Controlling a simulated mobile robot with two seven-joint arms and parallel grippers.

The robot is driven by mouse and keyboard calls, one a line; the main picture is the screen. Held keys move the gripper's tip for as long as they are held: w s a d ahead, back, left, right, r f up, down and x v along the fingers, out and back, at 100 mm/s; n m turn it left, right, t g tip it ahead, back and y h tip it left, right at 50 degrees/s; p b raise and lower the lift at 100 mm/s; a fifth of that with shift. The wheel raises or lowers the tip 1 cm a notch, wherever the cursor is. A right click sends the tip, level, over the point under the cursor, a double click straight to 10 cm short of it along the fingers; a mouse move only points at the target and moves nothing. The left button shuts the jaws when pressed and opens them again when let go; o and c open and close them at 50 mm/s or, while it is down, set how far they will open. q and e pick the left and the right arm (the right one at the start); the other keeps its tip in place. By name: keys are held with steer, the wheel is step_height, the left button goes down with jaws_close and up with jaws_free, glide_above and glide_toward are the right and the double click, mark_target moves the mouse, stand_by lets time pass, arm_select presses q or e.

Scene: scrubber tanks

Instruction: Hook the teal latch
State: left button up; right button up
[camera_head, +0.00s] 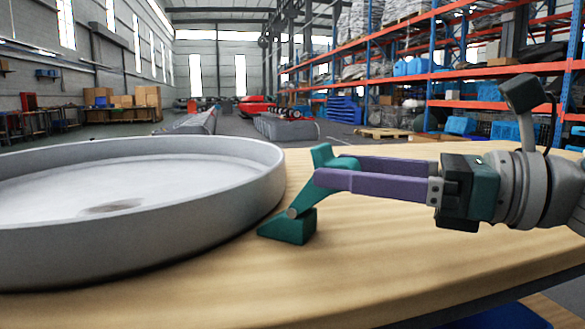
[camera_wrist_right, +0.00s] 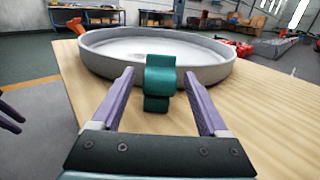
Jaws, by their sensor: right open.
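The teal latch (camera_head: 290,226) stands on the wooden table, close to the right side of a round grey tank (camera_head: 120,215). Its lever is raised and tilts up to the right from a wedge-shaped base. My right gripper (camera_head: 333,170) is open, with its purple fingers reaching left to the lever. In the right wrist view the latch (camera_wrist_right: 159,80) stands between the two spread fingertips (camera_wrist_right: 158,82), with a gap on each side. The tank rim (camera_wrist_right: 100,66) shows behind it.
The wooden table (camera_head: 400,280) is bare in front of the latch and to its right. Orange and blue shelving (camera_head: 430,75) stands far behind. A hall with boxes and workbenches lies beyond the table.

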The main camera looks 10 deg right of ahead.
steer(key=shift+a, duration=0.15)
jaws_close()
stand_by(0.6)
stand_by(0.8)
